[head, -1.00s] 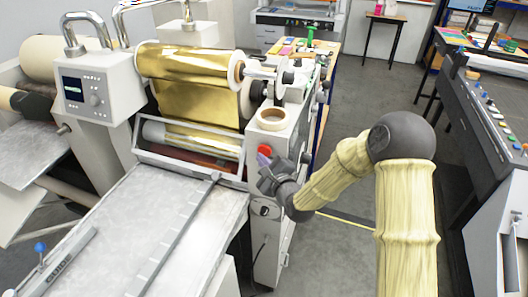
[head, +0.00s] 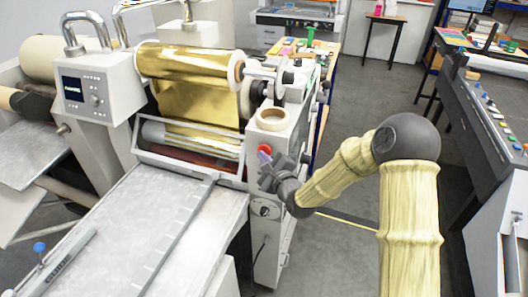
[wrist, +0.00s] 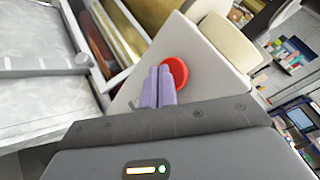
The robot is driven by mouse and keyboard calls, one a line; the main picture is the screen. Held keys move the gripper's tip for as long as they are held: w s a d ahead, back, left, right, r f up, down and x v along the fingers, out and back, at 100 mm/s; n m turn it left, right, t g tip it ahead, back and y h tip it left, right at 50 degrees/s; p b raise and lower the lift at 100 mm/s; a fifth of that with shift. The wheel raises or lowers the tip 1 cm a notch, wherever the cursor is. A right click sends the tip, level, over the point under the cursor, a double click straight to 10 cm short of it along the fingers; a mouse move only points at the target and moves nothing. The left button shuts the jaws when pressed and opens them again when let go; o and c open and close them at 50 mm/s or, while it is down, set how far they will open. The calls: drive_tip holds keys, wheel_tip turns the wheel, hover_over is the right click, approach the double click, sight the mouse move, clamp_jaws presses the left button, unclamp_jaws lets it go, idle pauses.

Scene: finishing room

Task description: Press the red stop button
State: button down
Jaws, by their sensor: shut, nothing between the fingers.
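The red stop button (head: 264,150) is a round red disc on the grey-white side post of the foil machine, below a tape roll. In the wrist view the red button (wrist: 176,72) shows just beyond my fingertips, partly hidden by them. My gripper (head: 264,158) is in front of the post, close to the button. In the wrist view its two purple fingers (wrist: 159,70) are together with nothing between them, and their tips overlap the button's left part. I cannot tell whether the tips touch it.
The foil machine has a gold foil roll (head: 185,62) and a grey metal feed table (head: 125,225) to the left. A tape roll (head: 272,117) lies on top of the post. Open floor (head: 345,150) lies to the right, before another machine (head: 490,110).

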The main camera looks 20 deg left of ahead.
drive_tip(key=shift+w, duration=0.3)
drive_tip(key=shift+s, duration=0.1)
idle(0.4)
drive_tip(key=shift+s+b, duration=0.3)
drive_tip(key=shift+s, duration=0.45)
drive_tip(key=shift+s+a, duration=0.1)
drive_tip(key=shift+s, duration=0.05)
drive_tip(key=s+b, duration=0.1)
drive_tip(key=s, duration=0.3)
drive_tip(key=shift+s+a, duration=0.15)
drive_tip(key=shift+s, duration=0.2)
idle(0.5)
